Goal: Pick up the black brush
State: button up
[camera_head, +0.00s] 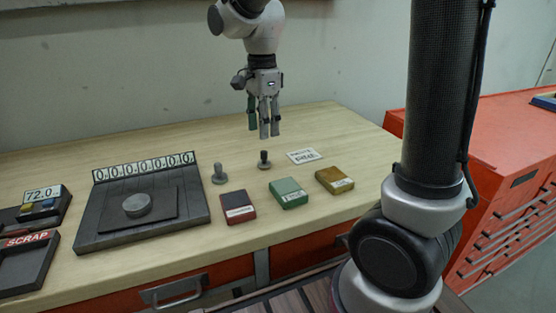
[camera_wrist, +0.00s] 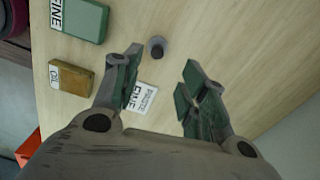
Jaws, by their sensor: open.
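The black brush (camera_head: 264,160) appears to be the small dark knob-handled piece standing upright on a round base on the wooden bench. In the wrist view it shows from above as a dark round piece (camera_wrist: 156,47), just beyond the fingertips. My gripper (camera_head: 264,132) points down above the bench, over the brush and apart from it. Its fingers (camera_wrist: 162,65) are open, with nothing between them. A similar grey knob-handled piece (camera_head: 219,174) stands to the left of the brush.
Red (camera_head: 238,206), green (camera_head: 289,192) and ochre (camera_head: 334,180) boxes lie in front of the brush. A printed card (camera_head: 304,156) lies to its right. A scale with a counter (camera_head: 143,165) and a scrap tray (camera_head: 25,262) stand left. The bench behind the brush is clear.

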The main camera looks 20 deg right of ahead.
aim_at(264, 151)
jog(key=m, duration=0.3)
jog(key=shift+f+m, duration=0.2)
jog(key=shift+m, duration=0.1)
jog(key=f, duration=0.7)
jog(key=shift+s+a+f, duration=0.15)
jog(key=shift+s+f, duration=0.1)
grip_shut()
